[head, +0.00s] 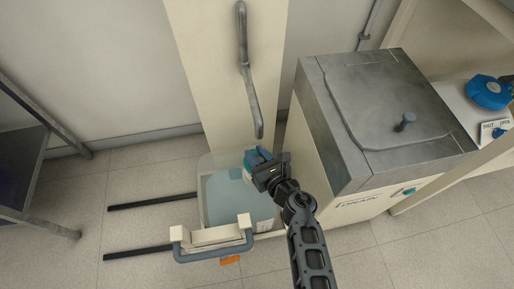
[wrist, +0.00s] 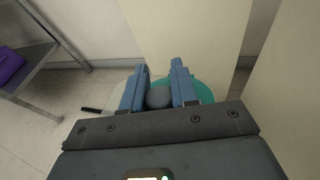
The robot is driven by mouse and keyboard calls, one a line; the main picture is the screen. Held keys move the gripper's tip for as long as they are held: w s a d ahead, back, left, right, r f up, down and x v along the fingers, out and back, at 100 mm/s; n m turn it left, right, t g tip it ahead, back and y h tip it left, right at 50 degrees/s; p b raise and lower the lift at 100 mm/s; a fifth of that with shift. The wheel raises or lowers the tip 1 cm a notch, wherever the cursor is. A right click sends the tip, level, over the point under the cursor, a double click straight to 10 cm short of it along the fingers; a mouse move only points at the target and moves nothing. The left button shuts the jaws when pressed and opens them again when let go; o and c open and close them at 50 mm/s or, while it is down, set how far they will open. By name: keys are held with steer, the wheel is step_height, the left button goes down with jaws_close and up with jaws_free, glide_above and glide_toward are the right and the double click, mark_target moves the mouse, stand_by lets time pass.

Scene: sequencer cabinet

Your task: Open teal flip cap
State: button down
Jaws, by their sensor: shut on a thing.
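The teal flip cap (wrist: 206,92) shows in the wrist view as a round teal piece, partly hidden behind my fingers. A grey rounded knob (wrist: 159,97) sits between the two blue fingers of my gripper (wrist: 160,84), which is shut on it. In the head view my gripper (head: 257,159) is at the upper right of a translucent pale-blue container (head: 229,205). Only a sliver of teal shows beside the fingers there, so I cannot tell the lid's angle.
A grey-topped cabinet (head: 385,105) stands close to the right of my gripper. A cream column with a grey handle (head: 243,60) rises behind. A grey bar handle (head: 212,253) is in front of the container. A metal shelf (head: 30,165) stands left; floor between is mostly clear.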

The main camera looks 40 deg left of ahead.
mark_target(255, 153)
steer(key=r+h+p, duration=0.1)
steer(key=p, duration=0.1)
steer(key=w+g+h+p, duration=0.1)
steer(key=p, duration=0.2)
steer(key=shift+a+r+m, duration=0.3)
steer(key=shift+a+r, duration=0.1)
steer(key=h+p, duration=0.1)
steer(key=p, duration=0.1)
steer(key=a+g+h+p, duration=0.1)
steer(key=shift+w+g+p, duration=0.3)
steer(key=shift+w+p, duration=0.1)
steer(key=shift+w+a+f+m+h, duration=0.1)
steer(key=shift+a+m+h, duration=0.05)
steer(key=shift+m+h, duration=0.2)
